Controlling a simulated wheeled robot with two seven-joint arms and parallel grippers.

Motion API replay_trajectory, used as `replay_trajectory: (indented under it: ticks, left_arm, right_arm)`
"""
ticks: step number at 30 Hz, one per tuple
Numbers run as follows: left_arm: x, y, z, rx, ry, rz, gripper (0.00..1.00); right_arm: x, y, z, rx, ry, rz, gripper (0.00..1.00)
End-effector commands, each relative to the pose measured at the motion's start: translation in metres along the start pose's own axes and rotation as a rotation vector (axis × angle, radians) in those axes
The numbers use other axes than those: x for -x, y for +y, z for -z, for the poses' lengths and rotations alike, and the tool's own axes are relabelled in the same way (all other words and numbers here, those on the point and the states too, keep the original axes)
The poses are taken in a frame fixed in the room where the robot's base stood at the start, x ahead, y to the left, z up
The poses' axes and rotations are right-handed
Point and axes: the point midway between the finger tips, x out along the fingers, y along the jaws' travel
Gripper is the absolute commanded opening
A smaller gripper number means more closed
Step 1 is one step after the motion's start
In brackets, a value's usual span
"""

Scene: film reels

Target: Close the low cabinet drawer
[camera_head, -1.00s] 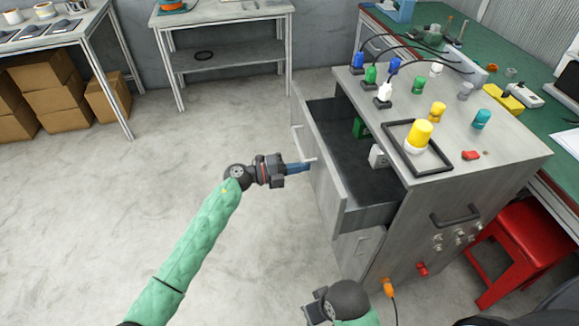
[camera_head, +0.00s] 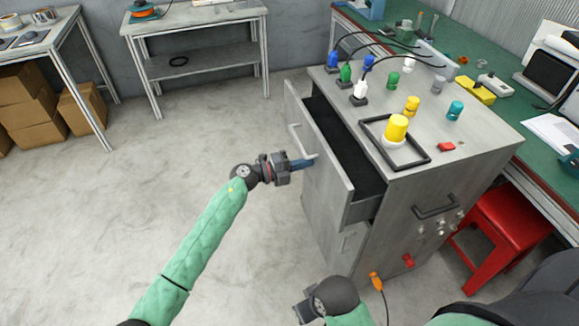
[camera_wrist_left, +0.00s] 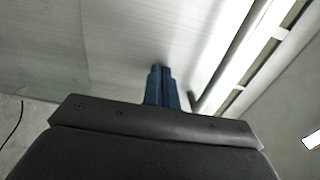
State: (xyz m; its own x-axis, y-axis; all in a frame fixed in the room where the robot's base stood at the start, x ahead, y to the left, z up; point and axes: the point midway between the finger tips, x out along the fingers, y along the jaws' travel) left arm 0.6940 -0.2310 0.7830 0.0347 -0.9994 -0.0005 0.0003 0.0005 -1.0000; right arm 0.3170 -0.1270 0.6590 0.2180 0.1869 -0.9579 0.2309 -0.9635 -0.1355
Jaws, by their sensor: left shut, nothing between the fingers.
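The low grey cabinet (camera_head: 440,178) stands at the right in the head view. Its drawer (camera_head: 322,165) is partly open toward the left, with a dark interior gap showing. My left gripper (camera_head: 311,162) is shut and empty, with its blue fingertips at the drawer front near the pale bar handle (camera_head: 299,140). In the left wrist view, the shut fingers (camera_wrist_left: 161,70) meet or nearly meet the grey drawer front (camera_wrist_left: 110,45); exact contact is hard to tell. My right gripper (camera_head: 303,308) is low at the bottom centre, apart from the cabinet; its fingers are not clear.
Yellow, teal, green and white fittings and a black frame (camera_head: 428,157) sit on the cabinet top. A red stool (camera_head: 510,222) stands right of the cabinet. An orange plug (camera_head: 376,282) hangs on a cable near its base.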

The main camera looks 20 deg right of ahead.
Motion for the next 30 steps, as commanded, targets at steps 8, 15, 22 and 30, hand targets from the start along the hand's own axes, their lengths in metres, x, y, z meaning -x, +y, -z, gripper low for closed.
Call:
replay_trajectory:
  ticks: [8, 15, 22, 30]
  left_arm:
    - [-0.061, -0.001, 0.000, 0.000, 0.002, 0.001, 0.00]
    - [-0.092, 0.000, 0.000, 0.001, 0.001, 0.000, 0.00]
    - [-0.102, -0.001, 0.000, -0.001, 0.000, 0.001, 0.00]
    - [-0.104, -0.003, 0.000, -0.001, 0.000, 0.004, 0.00]
  right_arm:
    - [-0.002, 0.002, -0.001, 0.001, 0.002, -0.003, 0.00]
    - [-0.005, -0.004, -0.001, 0.000, 0.008, 0.009, 0.00]
    - [-0.006, -0.007, 0.001, -0.003, 0.016, 0.017, 0.00]
    - [-0.006, -0.006, 0.001, -0.003, 0.015, 0.015, 0.00]
